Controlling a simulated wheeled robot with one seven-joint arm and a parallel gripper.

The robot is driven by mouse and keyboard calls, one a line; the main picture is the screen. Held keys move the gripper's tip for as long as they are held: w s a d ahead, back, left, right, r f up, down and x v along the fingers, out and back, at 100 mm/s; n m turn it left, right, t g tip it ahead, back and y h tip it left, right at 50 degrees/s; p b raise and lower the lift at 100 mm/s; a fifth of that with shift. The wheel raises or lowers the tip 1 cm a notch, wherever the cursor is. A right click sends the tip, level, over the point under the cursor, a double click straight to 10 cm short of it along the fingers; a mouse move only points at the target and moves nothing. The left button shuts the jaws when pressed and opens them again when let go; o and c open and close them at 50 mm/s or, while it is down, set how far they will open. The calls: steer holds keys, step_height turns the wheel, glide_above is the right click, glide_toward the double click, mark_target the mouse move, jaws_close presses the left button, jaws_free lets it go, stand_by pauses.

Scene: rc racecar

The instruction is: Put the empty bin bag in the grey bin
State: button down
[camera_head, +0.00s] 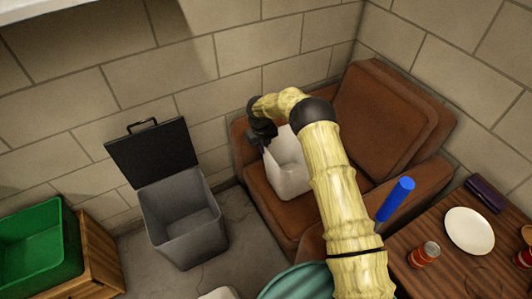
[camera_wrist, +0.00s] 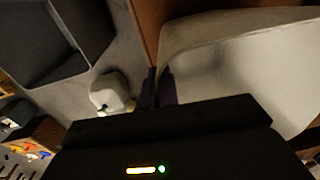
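The empty bin bag (camera_head: 287,166) is a pale, open-topped bag in front of the brown armchair's seat. I cannot tell whether it rests on the seat or hangs just above it. In the wrist view it fills the right side (camera_wrist: 250,70). My gripper (camera_head: 264,141) is at the bag's upper left edge. In the wrist view its fingers (camera_wrist: 160,88) are close together at the bag's near-left wall and appear shut on it. The grey bin (camera_head: 182,218) stands on the floor to the left, empty, its black lid (camera_head: 152,152) raised. The bin also shows in the wrist view (camera_wrist: 50,45).
A green crate (camera_head: 35,245) on a wooden box (camera_head: 100,262) stands left of the bin. The brown armchair (camera_head: 385,115) is behind my arm. A wooden table (camera_head: 455,270) at right holds a plate (camera_head: 469,231) and a can (camera_head: 425,254). Bare floor (camera_head: 236,225) separates bin and chair.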

step_height(320, 180, up, 8)
steer(key=shift+r, duration=0.1)
stand_by(0.6)
